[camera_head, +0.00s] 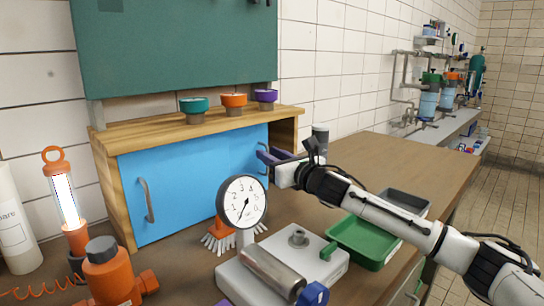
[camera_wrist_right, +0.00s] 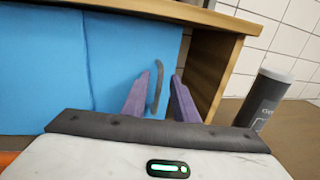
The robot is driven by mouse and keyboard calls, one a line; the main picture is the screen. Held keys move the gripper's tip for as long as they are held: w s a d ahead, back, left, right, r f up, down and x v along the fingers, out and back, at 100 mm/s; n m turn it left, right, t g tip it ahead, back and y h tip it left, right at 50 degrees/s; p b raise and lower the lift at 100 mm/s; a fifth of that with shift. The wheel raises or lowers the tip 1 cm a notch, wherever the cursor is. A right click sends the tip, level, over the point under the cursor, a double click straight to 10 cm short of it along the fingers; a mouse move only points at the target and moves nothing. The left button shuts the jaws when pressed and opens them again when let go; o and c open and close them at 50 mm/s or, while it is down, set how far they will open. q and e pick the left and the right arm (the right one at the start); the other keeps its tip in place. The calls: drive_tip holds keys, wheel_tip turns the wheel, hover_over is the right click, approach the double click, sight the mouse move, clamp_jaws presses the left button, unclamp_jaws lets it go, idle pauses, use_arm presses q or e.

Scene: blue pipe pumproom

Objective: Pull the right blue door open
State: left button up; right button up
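The right blue door (camera_head: 242,154) is on the wooden cabinet and looks closed, flush beside the left blue door (camera_head: 165,185). It also shows in the right wrist view (camera_wrist_right: 115,70). Its grey handle (camera_wrist_right: 157,85) is a curved vertical bar near its right edge. My right gripper (camera_head: 267,157) reaches in from the right to this handle. In the right wrist view its purple fingers (camera_wrist_right: 160,98) are apart, with the handle between them; I cannot tell whether either touches it. In the head view the fingers partly hide the handle. My left gripper is not in view.
A pressure gauge (camera_head: 242,202) stands in front of the doors, with a brush (camera_head: 222,235) behind it. A green tray (camera_head: 364,240) lies under my right arm. A dark grey cylinder (camera_wrist_right: 262,98) stands right of the cabinet. The bench (camera_head: 390,158) farther right is clear.

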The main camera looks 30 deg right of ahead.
drive_tip(key=s+b, duration=0.2)
drive_tip(key=s, duration=0.8)
drive_tip(key=shift+s+a, duration=0.15)
